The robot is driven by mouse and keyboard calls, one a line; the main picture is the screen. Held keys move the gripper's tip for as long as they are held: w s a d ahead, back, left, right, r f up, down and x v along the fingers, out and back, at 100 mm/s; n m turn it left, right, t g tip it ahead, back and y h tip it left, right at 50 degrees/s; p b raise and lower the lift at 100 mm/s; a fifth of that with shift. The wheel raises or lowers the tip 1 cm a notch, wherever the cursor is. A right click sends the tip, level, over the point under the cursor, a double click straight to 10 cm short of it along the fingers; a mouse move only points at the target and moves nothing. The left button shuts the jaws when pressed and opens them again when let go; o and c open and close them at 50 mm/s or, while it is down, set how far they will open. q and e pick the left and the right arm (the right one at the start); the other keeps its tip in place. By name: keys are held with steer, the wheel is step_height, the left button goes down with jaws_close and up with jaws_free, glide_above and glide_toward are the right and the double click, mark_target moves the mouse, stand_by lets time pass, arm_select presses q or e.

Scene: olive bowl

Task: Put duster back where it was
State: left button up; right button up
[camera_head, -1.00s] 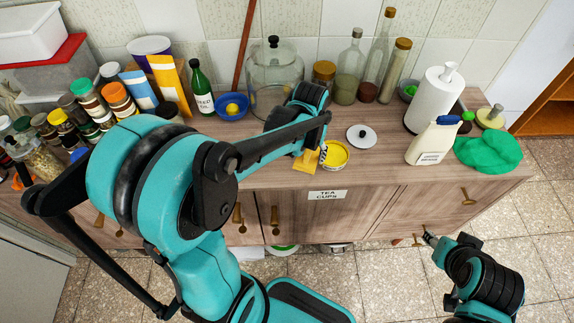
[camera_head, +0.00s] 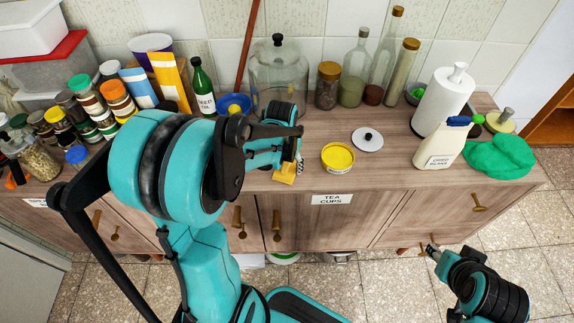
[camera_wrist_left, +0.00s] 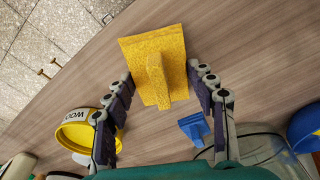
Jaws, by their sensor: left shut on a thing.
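The duster (camera_wrist_left: 155,70) is a yellow, rough-textured pad with a raised grip. My left gripper (camera_wrist_left: 160,82) is shut on it, with fingers on both sides of the pad. In the head view the duster (camera_head: 285,174) shows below the left gripper (camera_head: 288,160), near the counter's front edge and left of an open yellow tin (camera_head: 338,157). I cannot tell whether the duster touches the counter. My right gripper (camera_head: 431,248) is low in front of the drawers at the right, too small to tell open from shut.
A white lid (camera_head: 367,139) lies right of the tin. A small blue object (camera_wrist_left: 193,127) lies by the left gripper. A blue bowl (camera_head: 235,104), glass dome (camera_head: 276,75) and bottles stand behind. Spice jars (camera_head: 87,95) crowd the left. A white bottle (camera_head: 443,145) and green cloth (camera_head: 499,157) are right.

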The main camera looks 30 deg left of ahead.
arm_select(q)
steer(key=o, duration=1.5)
steer(key=shift+f, duration=0.15)
steer(key=shift+c, duration=0.2)
steer(key=shift+r, duration=0.45)
step_height(320, 180, up, 11)
steer(key=s+p, duration=0.2)
steer(key=p, duration=0.3)
steer(key=s+d+r+m+t, duration=0.1)
steer(key=s+d+r+t, duration=0.3)
steer(key=s+d, duration=0.5)
steer(key=shift+d+r+m+t, duration=0.15)
steer(key=shift+d+m+t, duration=0.25)
steer(key=shift+d+t, duration=0.35)
